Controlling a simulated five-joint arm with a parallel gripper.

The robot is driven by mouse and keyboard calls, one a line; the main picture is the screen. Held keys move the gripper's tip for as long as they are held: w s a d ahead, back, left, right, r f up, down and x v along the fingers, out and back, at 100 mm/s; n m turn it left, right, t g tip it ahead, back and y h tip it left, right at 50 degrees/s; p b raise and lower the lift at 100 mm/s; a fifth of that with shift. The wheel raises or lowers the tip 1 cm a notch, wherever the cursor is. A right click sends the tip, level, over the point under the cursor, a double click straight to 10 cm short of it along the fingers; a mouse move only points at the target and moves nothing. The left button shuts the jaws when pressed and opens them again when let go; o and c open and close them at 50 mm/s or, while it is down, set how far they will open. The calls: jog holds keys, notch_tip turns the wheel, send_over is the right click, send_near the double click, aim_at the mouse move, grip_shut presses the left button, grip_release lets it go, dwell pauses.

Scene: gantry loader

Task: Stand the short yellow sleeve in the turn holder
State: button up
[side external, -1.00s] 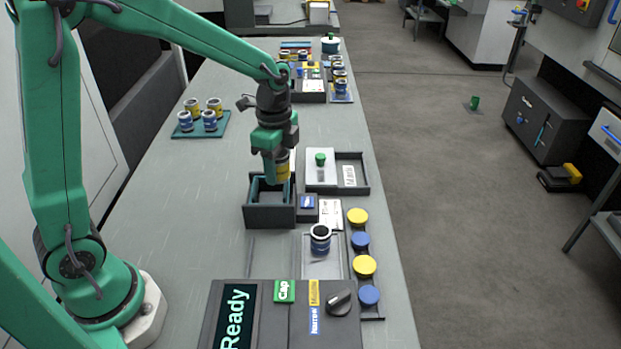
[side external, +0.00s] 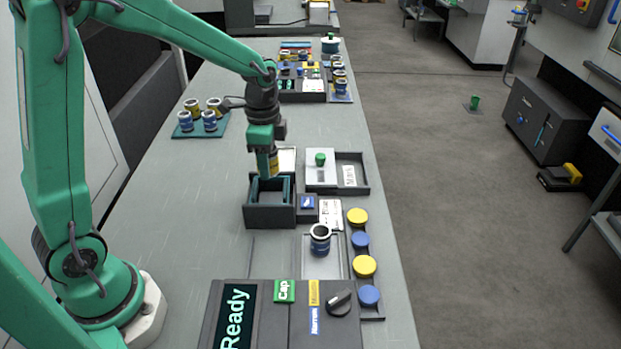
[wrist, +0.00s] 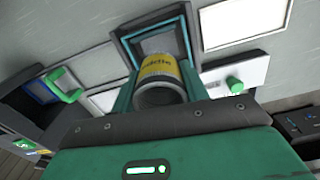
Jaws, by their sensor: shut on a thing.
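My gripper (side external: 268,163) is shut on a yellow sleeve (side external: 273,161), mostly hidden by the fingers in the side view. In the wrist view, the sleeve (wrist: 158,68) sits between the fingers, its dark open end toward the camera and printed lettering on its yellow band. The turn holder (side external: 270,216) appears to be the dark open box with teal inner walls on the table, just below the gripper. In the wrist view, the holder (wrist: 124,42) lies beyond the sleeve. The sleeve appears above the box; the exact gap is unclear.
A blue-banded sleeve (side external: 320,240) stands on a plate in front of the holder. Yellow and blue caps (side external: 364,266) line the right. A teal tray (side external: 200,130) of sleeves stands back left. A grey tray (side external: 352,188) sits right of the holder.

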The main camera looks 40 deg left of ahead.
jog(key=shift+f, duration=3.95)
jog(key=shift+f, duration=0.15)
jog(key=o, duration=1.2)
jog(key=shift+o, duration=0.2)
jog(key=shift+r, duration=1.3)
jog(key=shift+o, duration=0.5)
jog(key=shift+r, duration=3.25)
